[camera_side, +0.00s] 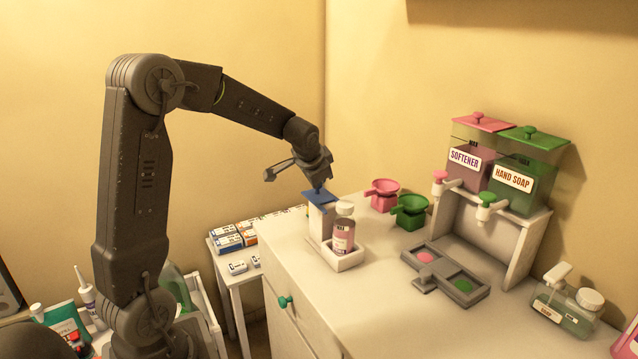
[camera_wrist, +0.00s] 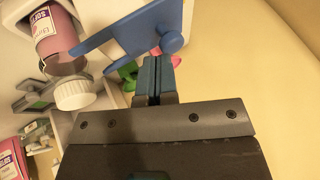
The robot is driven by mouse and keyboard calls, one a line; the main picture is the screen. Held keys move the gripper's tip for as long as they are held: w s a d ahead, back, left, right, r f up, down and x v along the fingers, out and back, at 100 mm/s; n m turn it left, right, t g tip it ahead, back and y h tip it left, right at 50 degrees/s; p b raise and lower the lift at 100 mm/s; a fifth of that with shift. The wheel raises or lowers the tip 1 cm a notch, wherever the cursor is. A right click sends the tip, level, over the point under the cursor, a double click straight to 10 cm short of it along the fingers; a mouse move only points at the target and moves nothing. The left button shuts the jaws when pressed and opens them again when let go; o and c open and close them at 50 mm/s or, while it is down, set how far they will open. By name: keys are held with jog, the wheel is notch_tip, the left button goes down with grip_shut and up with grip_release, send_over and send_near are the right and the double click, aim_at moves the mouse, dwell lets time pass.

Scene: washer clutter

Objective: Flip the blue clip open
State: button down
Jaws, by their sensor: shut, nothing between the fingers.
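The blue clip (camera_side: 317,197) is a flat plate on top of a white upright post (camera_side: 317,222) at the counter's left end. In the wrist view the clip (camera_wrist: 125,32) is a long blue plate with a round blue knob near one end. My gripper (camera_side: 319,187) is just above the clip, pointing down. In the wrist view my gripper (camera_wrist: 153,77) has its two fingers together, empty, close to the knob. I cannot tell whether they touch it. A bottle (camera_side: 343,236) with a white cap stands upright in a white holder (camera_side: 351,260) beside the post.
A grey tray (camera_side: 465,291) lies mid-counter. A dispenser stand (camera_side: 527,240) with softener and hand soap tanks stands behind. A pump bottle (camera_side: 566,310) is at far right. The front counter is clear.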

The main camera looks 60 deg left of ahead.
jog(key=v, duration=0.8)
jog(key=shift+d, duration=0.2)
jog(key=s+d+f+h, duration=0.1)
jog(key=s+d+h, duration=0.3)
jog(key=s+d, duration=1.5)
jog(key=d, duration=0.3)
jog(key=shift+s+f+n+t+h, duration=0.25)
jog(key=shift+f+n+t+h, duration=0.05)
jog(key=shift+f, duration=0.05)
